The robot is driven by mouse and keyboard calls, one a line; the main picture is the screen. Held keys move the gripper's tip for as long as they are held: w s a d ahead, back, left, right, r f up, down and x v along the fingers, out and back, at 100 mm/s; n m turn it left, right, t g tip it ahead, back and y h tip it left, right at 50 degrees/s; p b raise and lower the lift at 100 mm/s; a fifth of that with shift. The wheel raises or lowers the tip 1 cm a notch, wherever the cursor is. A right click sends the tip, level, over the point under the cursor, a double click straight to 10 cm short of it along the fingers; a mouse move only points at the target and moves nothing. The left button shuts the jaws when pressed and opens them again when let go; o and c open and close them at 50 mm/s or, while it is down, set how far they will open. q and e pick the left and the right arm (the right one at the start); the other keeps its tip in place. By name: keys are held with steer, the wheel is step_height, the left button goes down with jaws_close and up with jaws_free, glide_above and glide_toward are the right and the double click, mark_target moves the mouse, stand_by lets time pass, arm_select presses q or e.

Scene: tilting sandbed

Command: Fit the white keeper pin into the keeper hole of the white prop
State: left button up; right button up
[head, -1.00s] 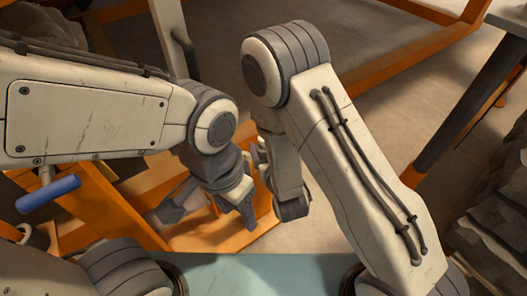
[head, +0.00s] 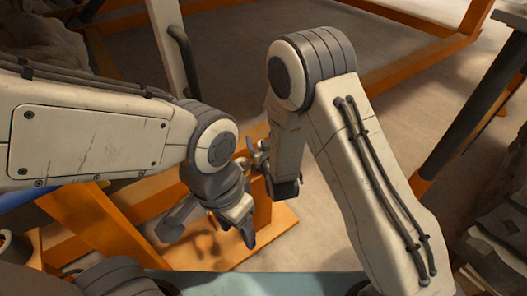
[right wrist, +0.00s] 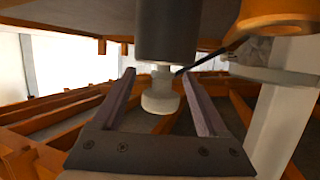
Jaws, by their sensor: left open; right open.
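In the right wrist view, a small white knobbed piece (right wrist: 160,97), which looks like the keeper pin, sits between the two fingers of my right gripper (right wrist: 159,76), with gaps on both sides. A thin dark cord runs from near it to the right. A white post (right wrist: 282,125), seemingly the prop, stands at the right; I cannot make out the keeper hole. In the head view, a white post (head: 167,45) stands upper left. My right gripper (head: 259,157) is small and partly hidden by its arm. My left gripper (head: 240,222) is open below it, near the orange frame.
An orange frame beam (head: 100,228) and flat orange plate (head: 262,240) lie under my grippers. In the right wrist view, a dark cylinder (right wrist: 168,30) hangs above the white piece and an orange ring-like part (right wrist: 275,18) is upper right. Bare floor (head: 325,215) shows right of the plate.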

jaws_close()
steer(key=shift+r, duration=0.1)
